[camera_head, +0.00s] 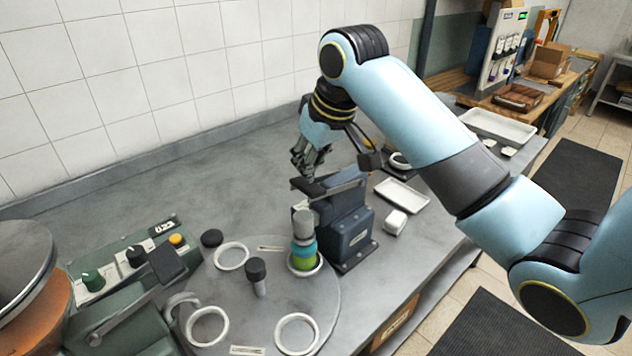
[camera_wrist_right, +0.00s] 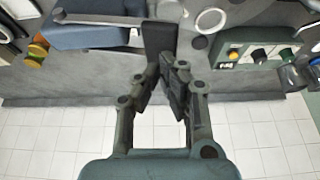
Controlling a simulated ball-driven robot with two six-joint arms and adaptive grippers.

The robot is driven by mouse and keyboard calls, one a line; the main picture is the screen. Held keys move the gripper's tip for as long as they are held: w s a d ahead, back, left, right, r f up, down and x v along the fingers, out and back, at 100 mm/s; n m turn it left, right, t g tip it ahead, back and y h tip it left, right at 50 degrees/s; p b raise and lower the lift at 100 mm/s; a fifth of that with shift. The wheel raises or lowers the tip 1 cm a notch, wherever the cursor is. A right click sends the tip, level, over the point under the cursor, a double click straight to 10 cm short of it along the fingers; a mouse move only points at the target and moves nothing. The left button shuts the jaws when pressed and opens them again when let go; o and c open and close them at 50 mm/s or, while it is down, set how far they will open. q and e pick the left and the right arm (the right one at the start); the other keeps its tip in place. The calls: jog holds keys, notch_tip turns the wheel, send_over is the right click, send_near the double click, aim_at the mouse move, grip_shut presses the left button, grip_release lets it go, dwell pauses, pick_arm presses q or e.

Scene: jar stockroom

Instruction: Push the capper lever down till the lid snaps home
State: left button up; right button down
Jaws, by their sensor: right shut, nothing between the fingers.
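The blue capper (camera_head: 343,232) stands on the grey bench, with its lever (camera_head: 340,184) running to a black pad (camera_head: 305,187) at the left end. A jar with green contents (camera_head: 305,262) stands at its left side, under a grey cylindrical head (camera_head: 303,222). Whether a lid is seated is hidden. My right gripper (camera_head: 309,164) is shut and empty, fingers pointing down just above the pad. In the right wrist view the dark pad (camera_wrist_right: 160,38) lies just past the fingertips (camera_wrist_right: 165,72); I cannot tell if they touch. My left gripper is not in view.
A round turntable (camera_head: 235,312) with white rings and a black-knobbed post (camera_head: 257,275) lies left of the capper. A green machine (camera_head: 125,322) with its own lever is at lower left. A white tray (camera_head: 402,195) and small white box (camera_head: 395,222) sit right of the capper.

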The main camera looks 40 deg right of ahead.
aim_at(309, 185)
jog(key=shift+f, duration=0.1)
jog(key=shift+f, duration=0.75)
jog(key=shift+a+f+b, duration=0.15)
jog(key=shift+f+b, duration=0.6)
jog(key=shift+f, duration=0.65)
notch_tip(309, 185, up, 2)
jog(key=shift+r+p, duration=0.2)
jog(key=shift+p, duration=1)
jog(key=shift+r, duration=1)
jog(key=shift+r, duration=0.15)
